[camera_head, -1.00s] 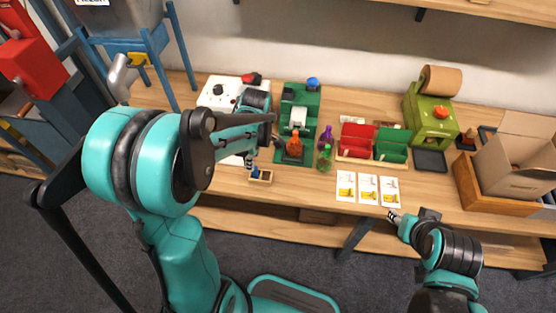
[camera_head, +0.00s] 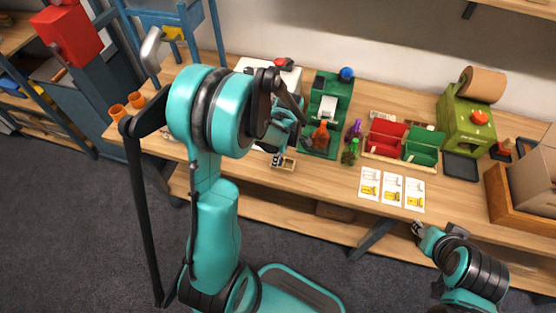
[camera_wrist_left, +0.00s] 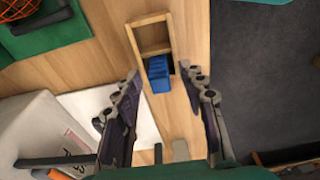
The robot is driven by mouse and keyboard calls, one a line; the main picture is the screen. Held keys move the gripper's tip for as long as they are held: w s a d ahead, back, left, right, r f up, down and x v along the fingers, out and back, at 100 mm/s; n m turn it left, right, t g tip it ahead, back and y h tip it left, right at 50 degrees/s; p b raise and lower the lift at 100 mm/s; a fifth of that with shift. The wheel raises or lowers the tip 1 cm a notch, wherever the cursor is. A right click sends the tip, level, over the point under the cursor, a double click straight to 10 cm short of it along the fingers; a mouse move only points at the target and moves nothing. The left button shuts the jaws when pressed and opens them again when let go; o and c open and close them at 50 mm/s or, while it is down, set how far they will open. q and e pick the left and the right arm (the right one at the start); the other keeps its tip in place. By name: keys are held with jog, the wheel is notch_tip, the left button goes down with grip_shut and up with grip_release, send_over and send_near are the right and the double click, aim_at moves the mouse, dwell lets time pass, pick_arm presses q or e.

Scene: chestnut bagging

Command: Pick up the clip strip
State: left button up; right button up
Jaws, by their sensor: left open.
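The blue clip strip (camera_wrist_left: 158,74) lies at one end of a small wooden tray (camera_wrist_left: 143,22) in the left wrist view, partly inside it. In the head view the tray (camera_head: 288,165) sits at the table's front edge, and the strip is hard to make out there behind my gripper. My left gripper (camera_wrist_left: 160,78) is open, its two fingers apart on either side of the strip and not touching it. It also shows in the head view (camera_head: 277,159), close to the tray. My right gripper (camera_head: 418,228) is by the table's front edge, too small to tell its state.
Purple (camera_head: 354,130) and green (camera_head: 349,153) bottles, red (camera_head: 387,136) and green (camera_head: 424,145) bins, and picture cards (camera_head: 392,189) lie to the right. A white board (camera_wrist_left: 75,100) lies near my left gripper.

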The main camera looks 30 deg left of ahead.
pick_arm(q)
grip_shut()
jog(key=shift+r, duration=0.1)
